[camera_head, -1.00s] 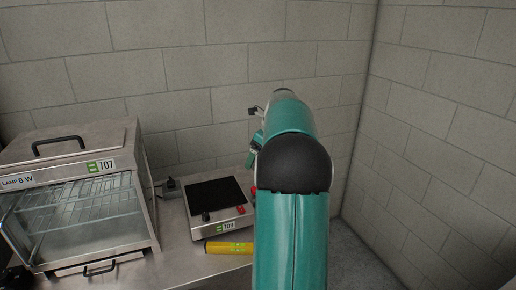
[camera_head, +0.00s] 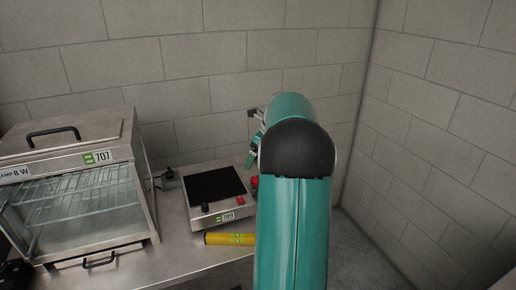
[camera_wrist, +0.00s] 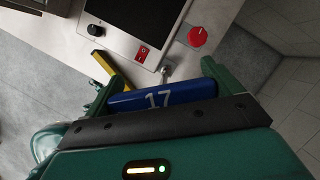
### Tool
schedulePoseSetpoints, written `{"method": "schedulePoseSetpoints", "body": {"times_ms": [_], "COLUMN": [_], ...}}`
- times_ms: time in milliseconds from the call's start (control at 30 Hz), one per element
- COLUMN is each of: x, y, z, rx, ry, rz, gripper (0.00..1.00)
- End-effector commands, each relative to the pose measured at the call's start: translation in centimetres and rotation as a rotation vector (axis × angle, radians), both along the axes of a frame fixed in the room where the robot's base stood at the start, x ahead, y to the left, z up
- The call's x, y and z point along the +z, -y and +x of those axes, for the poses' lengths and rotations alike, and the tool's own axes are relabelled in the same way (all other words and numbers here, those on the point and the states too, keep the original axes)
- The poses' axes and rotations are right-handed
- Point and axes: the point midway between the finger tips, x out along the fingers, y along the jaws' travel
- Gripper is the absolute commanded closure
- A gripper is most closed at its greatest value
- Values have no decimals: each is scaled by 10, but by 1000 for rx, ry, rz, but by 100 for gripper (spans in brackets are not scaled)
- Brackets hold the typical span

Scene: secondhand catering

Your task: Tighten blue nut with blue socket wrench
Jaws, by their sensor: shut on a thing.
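My gripper (camera_wrist: 155,75) is shut on the blue socket wrench (camera_wrist: 135,102), a blue block handle marked 17, in the wrist view. A short metal piece (camera_wrist: 165,73) shows just beyond the handle, toward the cooker; I cannot tell whether it is the wrench's shaft. In the head view my arm hides most of the gripper, and only a small teal part (camera_head: 253,155) shows at its left; the wrench cannot be seen there. I cannot make out a blue nut in either view.
A cooker with a black plate (camera_head: 214,187) stands on the metal table (camera_head: 180,258). It has a red switch (camera_wrist: 143,53) and red knob (camera_wrist: 196,37). A yellow bar (camera_head: 230,239) lies in front. A glass-fronted cabinet (camera_head: 80,195) stands left. Block walls (camera_head: 440,130) close the right.

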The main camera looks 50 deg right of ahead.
Motion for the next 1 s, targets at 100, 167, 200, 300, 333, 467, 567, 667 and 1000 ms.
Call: {"method": "schedulePoseSetpoints", "body": {"times_ms": [100,167,200,300,333,467,567,667,1000], "x": [-5,-7,-7,-7,-7,-7,-8,-10,-17], "y": [1,1,1,2,2,2,2,2,2], "z": [0,1,1,1,1,1,1,2,2], "rx": [0,0,-1,-1,-1,-1,-1,-1,-2], "ry": [0,0,1,1,0,0,0,0,0], "rz": [-1,-1,-2,-2,-2,-2,-2,-2,-1], "gripper": [46,46,46,46,46,46,46,46,46]}}
